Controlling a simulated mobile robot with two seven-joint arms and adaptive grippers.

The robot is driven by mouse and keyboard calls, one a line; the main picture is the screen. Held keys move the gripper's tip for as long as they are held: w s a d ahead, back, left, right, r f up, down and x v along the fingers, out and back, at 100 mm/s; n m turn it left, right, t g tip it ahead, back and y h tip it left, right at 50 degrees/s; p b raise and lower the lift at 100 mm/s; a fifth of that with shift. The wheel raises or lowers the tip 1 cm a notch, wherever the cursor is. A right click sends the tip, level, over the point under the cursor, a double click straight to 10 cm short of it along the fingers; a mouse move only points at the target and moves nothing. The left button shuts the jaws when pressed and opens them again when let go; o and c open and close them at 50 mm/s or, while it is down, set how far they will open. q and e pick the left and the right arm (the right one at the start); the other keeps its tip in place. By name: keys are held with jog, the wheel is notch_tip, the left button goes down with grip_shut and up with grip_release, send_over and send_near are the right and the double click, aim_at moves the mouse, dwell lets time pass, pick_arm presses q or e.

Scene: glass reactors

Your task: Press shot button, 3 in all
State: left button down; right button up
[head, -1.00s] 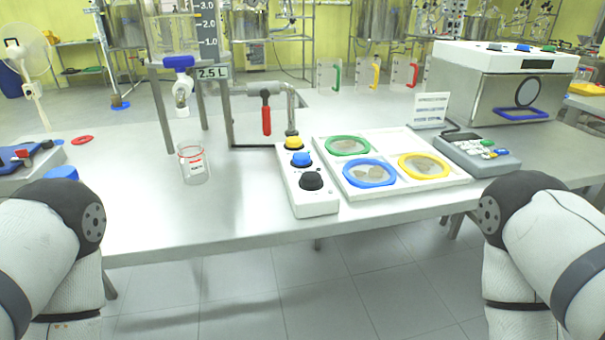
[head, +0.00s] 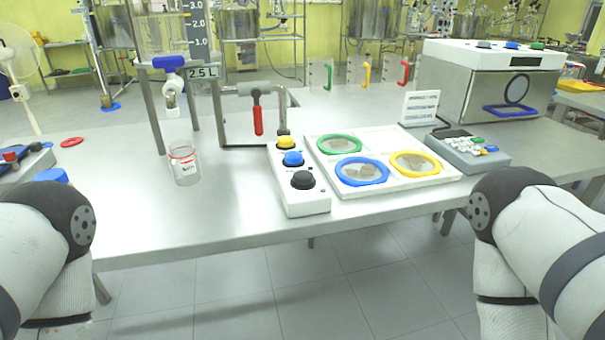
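A white button box (head: 303,203) stands near the front edge of the steel table. It carries three round buttons in a row: a yellow button (head: 285,142) at the back, a blue button (head: 293,159) in the middle and a black button (head: 303,180) at the front. I see no label that tells which is the shot button. Both my arms show at the lower left and lower right, but neither gripper is in view.
A glass beaker (head: 184,165) stands left of the box, below a blue-handled valve (head: 168,62). A red-handled lever (head: 258,114) is behind. A white tray (head: 447,176) with green, blue and yellow rings adjoins the box. A grey keypad device (head: 470,150) is farther right.

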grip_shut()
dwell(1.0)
